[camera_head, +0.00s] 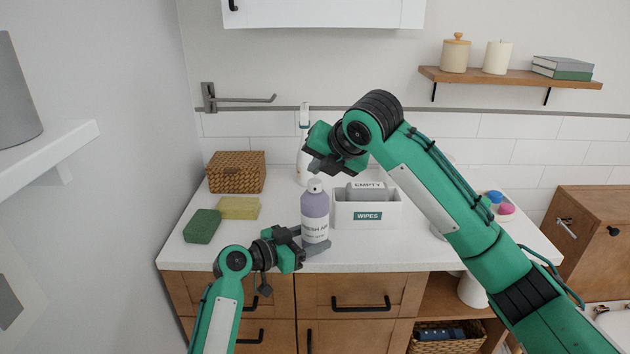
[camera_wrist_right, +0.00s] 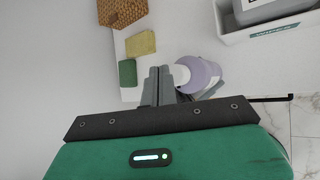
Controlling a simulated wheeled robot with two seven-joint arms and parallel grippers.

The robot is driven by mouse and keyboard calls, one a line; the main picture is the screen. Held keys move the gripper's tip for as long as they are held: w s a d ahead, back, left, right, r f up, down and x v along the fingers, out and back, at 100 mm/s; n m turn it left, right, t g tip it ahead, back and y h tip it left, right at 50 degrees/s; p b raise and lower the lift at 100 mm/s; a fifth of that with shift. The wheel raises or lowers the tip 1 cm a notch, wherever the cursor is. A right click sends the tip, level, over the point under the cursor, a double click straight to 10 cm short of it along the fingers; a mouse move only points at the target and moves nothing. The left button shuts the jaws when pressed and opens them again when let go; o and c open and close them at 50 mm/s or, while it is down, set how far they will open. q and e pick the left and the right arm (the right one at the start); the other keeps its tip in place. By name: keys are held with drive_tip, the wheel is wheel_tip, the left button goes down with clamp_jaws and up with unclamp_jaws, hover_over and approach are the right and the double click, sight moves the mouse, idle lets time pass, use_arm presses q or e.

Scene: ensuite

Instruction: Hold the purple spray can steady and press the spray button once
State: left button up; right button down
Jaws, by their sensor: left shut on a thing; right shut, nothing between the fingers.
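The purple spray can (camera_head: 315,212), with a white top, stands upright near the front edge of the white counter. It also shows in the right wrist view (camera_wrist_right: 203,76). My left gripper (camera_head: 312,243) is shut on the can's lower part from the left front. My right gripper (camera_head: 318,170) is shut and empty, above the can's white top (camera_head: 315,186). In the right wrist view its closed fingertips (camera_wrist_right: 158,72) appear just left of the white top; I cannot tell whether they touch it.
A white wipes box (camera_head: 367,216) stands right of the can. A green sponge (camera_head: 202,226), a yellow sponge (camera_head: 239,208) and a wicker basket (camera_head: 236,172) are to the left. A white bottle (camera_head: 303,150) stands behind. Counter between sponges and can is clear.

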sight(318, 184)
drive_tip(key=shift+f, duration=0.4)
drive_tip(key=shift+f, duration=0.45)
idle(0.8)
drive_tip(key=shift+r, duration=0.85)
drive_tip(key=shift+r, duration=2.5)
use_arm(q)
drive_tip(key=o, duration=0.8)
